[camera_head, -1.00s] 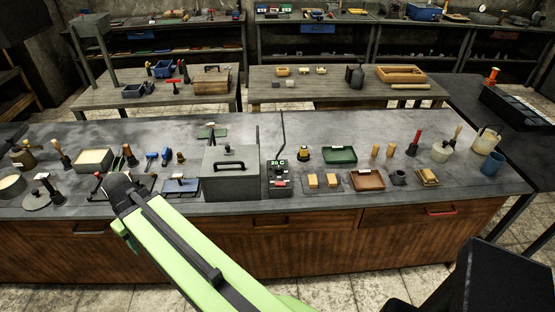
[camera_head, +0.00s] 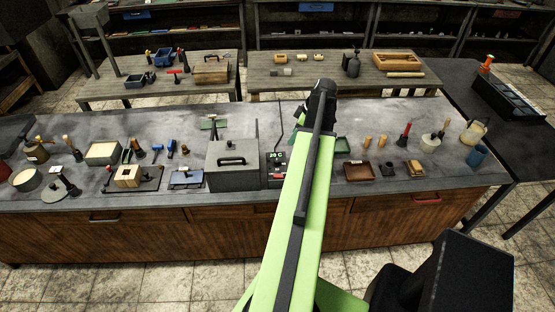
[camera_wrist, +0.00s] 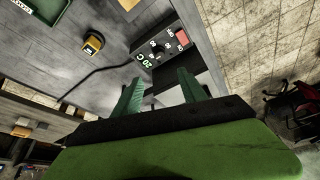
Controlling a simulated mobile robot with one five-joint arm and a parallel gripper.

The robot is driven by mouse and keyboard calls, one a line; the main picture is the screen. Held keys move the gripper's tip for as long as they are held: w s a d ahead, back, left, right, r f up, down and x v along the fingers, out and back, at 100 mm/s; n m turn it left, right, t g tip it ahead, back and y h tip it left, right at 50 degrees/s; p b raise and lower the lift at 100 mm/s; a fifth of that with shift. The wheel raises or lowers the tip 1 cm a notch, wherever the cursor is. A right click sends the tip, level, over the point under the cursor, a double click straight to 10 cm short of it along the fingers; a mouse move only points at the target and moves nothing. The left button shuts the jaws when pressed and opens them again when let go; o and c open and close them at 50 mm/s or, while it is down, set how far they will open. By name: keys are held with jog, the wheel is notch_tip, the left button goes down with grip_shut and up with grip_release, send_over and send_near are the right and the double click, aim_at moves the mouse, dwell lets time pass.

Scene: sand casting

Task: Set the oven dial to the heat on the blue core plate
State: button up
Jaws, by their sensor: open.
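The oven (camera_head: 232,178) is a grey box with a black handle on the front bench. A dark control box (camera_head: 277,166) stands just right of it, with a lit green "20 C" display that also shows in the wrist view (camera_wrist: 143,58). There the box has pale markings around a dark dial (camera_wrist: 167,45); its pointer is unclear. A flat blue plate (camera_head: 186,178), likely the core plate, lies left of the oven; any heat mark is too small to read. My gripper (camera_wrist: 160,92) is open and empty, its green fingers apart from the box.
My arm hides part of the bench right of the control box. A green tray (camera_head: 342,146) and a brown tray (camera_head: 358,172) lie farther right. In the wrist view, a black cable and a yellow-topped object (camera_wrist: 92,44) are beside the box.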

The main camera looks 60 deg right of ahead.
aim_at(277, 161)
jog(key=b+x, duration=1.6)
jog(key=x, duration=0.1)
jog(key=shift+f, duration=0.3)
jog(key=shift+a+r, duration=0.1)
grip_shut()
jog(key=shift+a, duration=0.15)
